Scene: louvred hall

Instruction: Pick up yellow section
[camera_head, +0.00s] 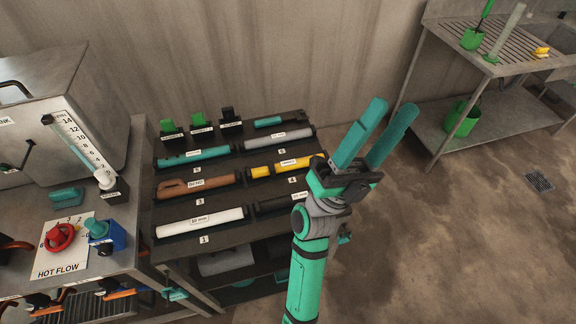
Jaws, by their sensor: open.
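The yellow section (261,172) lies on the dark rack (206,213), in the slot marked 4 on the right of the middle row. It is a yellow tube with dark gaps and a white label across it. My gripper (391,107) is to the right of the rack, with its two teal fingers pointing up and spread apart. Nothing is between the fingers. My gripper and the yellow section are apart in the picture. The right end of the section lies close to my wrist in the picture, but its tip still shows.
Other slots hold a white tube (200,221), a brown piece (190,188), a teal tube (194,157) and a grey tube (277,139). A bench with a hot flow dial (60,237) stands left. A metal sink table (490,70) stands back right.

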